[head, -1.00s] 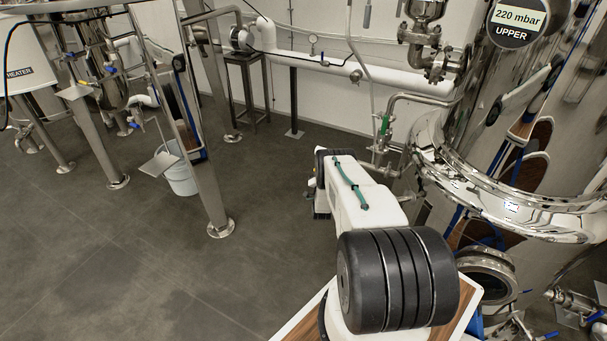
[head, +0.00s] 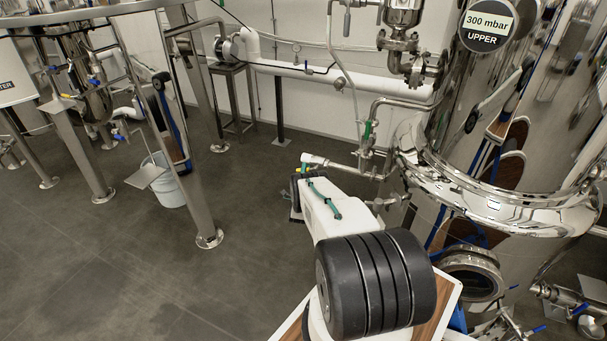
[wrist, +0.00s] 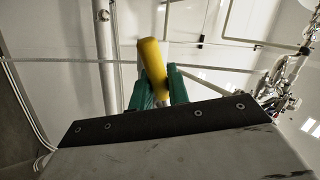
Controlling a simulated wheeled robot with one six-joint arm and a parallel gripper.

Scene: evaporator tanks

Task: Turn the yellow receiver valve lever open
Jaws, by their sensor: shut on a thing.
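The yellow valve lever (wrist: 152,67) stands up between the green fingertips of my gripper (wrist: 160,90) in the wrist view, tilted slightly to the left at its top. The fingers are shut on it. In the head view a small bit of yellow lever (head: 299,170) shows at the far end of my arm, beside a horizontal pipe fitting (head: 318,160). My arm hides most of the lever and the fingers there, and the valve body is not clearly seen.
A large polished tank (head: 500,200) stands close on the right, with a gauge (head: 487,28) reading 300 mbar, UPPER. A green-handled valve (head: 368,132) is on the pipework. A steel leg (head: 200,190) and white bucket (head: 168,182) stand left. Floor at lower left is clear.

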